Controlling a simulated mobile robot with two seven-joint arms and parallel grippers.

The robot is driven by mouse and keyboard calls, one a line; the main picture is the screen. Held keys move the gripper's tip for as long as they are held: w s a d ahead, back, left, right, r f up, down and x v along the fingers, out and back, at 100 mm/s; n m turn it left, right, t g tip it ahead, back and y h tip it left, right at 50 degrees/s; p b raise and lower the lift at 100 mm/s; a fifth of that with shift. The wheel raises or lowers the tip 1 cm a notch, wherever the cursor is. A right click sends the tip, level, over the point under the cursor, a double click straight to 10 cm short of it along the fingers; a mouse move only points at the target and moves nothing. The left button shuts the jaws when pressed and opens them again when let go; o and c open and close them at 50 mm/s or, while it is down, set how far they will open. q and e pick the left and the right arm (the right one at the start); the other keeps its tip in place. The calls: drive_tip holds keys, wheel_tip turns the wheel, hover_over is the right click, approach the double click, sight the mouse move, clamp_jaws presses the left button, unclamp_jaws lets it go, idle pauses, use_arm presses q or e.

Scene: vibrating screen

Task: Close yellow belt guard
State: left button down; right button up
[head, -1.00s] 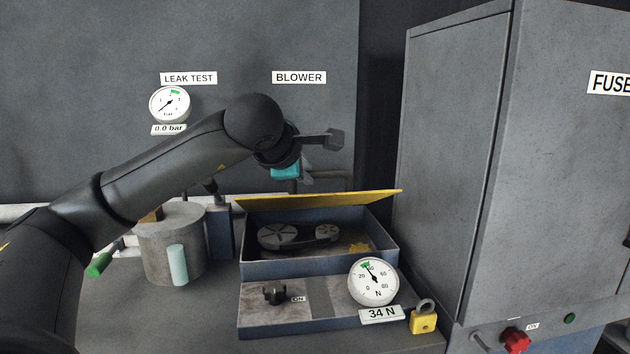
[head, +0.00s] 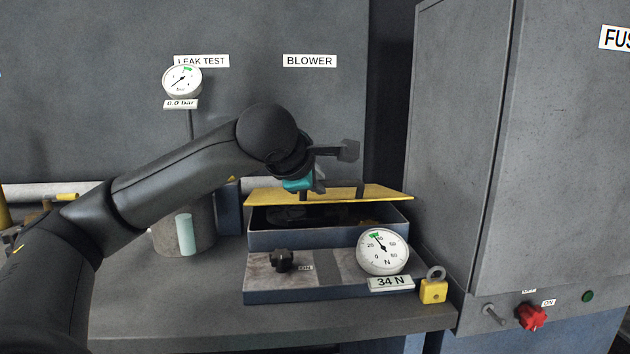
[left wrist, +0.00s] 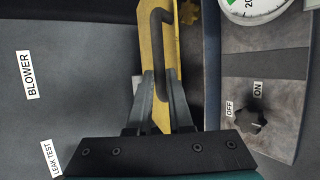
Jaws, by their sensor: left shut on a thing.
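The yellow belt guard (head: 340,196) is a flat lid over the blue belt box (head: 330,236). Its front edge stands above the box's front wall, and a dark gap shows the shaded belt and pulleys (head: 290,214) inside. A black bar handle (head: 360,188) is on the guard's top; it also shows in the left wrist view (left wrist: 160,55). My left gripper (head: 318,188) is above the guard at the handle. In the left wrist view, its fingers (left wrist: 157,85) are shut on the near end of the handle. My right gripper is out of view.
A panel with a black knob (head: 282,260), a round gauge (head: 382,251) reading 34 N, and a yellow padlock (head: 433,289) sit in front of the box. A grey cabinet (head: 455,150) stands right. A cylinder (head: 200,232) stands left, under my arm.

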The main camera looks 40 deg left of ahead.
use_arm(q)
drive_tip(key=shift+w+d+f, duration=0.1)
drive_tip(key=shift+d+f, duration=0.1)
drive_tip(key=shift+d, duration=0.3)
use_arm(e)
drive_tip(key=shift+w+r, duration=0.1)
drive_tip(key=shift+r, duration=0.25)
use_arm(q)
drive_tip(key=c, duration=0.9)
unclamp_jaws()
drive_tip(key=shift+w+d+r, duration=0.1)
drive_tip(key=shift+o, duration=0.3)
drive_tip(key=shift+a, duration=0.2)
drive_tip(key=shift+s+d+r, duration=0.1)
drive_tip(key=shift+s+r, duration=0.15)
drive_tip(key=shift+s, duration=0.1)
drive_tip(key=p+v, duration=0.2)
drive_tip(key=v, duration=1.2)
drive_tip(key=shift+s+p, duration=0.25)
drive_tip(key=shift+p, duration=0.15)
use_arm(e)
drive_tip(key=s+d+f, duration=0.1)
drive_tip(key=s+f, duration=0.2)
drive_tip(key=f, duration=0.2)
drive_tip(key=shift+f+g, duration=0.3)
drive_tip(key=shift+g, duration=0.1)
